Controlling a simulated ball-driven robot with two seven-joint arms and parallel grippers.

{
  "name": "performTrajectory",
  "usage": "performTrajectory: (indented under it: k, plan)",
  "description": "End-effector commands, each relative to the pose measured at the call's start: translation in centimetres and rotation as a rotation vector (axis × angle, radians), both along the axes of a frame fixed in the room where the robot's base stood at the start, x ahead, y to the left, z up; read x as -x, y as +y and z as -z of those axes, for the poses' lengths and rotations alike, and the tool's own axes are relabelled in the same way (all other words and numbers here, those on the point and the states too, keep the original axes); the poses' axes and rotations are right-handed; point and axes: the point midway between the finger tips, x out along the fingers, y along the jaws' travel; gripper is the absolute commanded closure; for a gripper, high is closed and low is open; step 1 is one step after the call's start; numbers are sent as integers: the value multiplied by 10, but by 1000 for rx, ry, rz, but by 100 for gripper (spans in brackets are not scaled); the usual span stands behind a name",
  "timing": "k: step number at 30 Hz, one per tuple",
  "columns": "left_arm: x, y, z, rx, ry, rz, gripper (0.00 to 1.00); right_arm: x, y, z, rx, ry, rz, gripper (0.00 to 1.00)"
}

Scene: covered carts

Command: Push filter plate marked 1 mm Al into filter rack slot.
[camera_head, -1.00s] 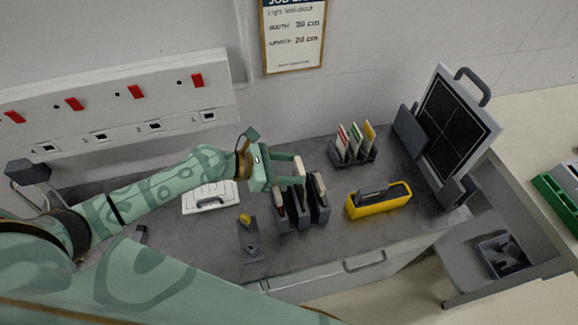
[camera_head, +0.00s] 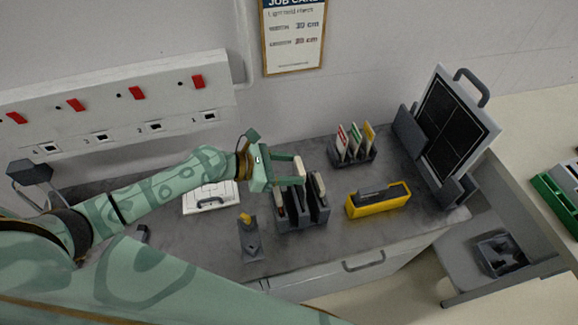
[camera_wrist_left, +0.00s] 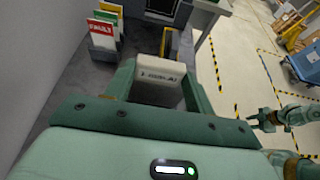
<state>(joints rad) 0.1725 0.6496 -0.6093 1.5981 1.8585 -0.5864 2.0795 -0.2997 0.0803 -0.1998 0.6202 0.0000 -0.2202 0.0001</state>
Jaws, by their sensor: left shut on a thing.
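My left gripper (camera_head: 298,169) is shut on a pale filter plate (camera_wrist_left: 158,72) whose top edge reads 1 mm Al in the left wrist view. In the head view the plate stands upright at the dark grey filter rack (camera_head: 301,219), over its middle. Its lower part is hidden among the rack walls, so I cannot tell how deep it sits. Other plates stand in the rack to its left and right. At the right of the left wrist view, a green gripper (camera_wrist_left: 262,119), apparently my right one, hangs away from the bench; its jaw state is unclear.
A second holder (camera_head: 354,161) with red, green and yellow marked plates stands behind. A yellow case (camera_head: 379,201) lies right of the rack. A small grey stand (camera_head: 250,240) is at front left. A framed dark panel (camera_head: 457,122) stands at the right. Bench between them is clear.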

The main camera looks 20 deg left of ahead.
Motion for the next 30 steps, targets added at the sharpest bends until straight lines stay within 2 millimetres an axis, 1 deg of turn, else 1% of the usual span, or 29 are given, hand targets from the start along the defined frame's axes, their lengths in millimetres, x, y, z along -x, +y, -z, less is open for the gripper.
performTrajectory:
  k: [7, 30]
  plan:
    - [0, 0, 1, 1, -1, 0, 72, 0, 1, 1, -1, 0, 0, 64]
    - [0, 0, 21, 1, 1, 0, 72, 1, 1, 17, -1, 3, 0, 64]
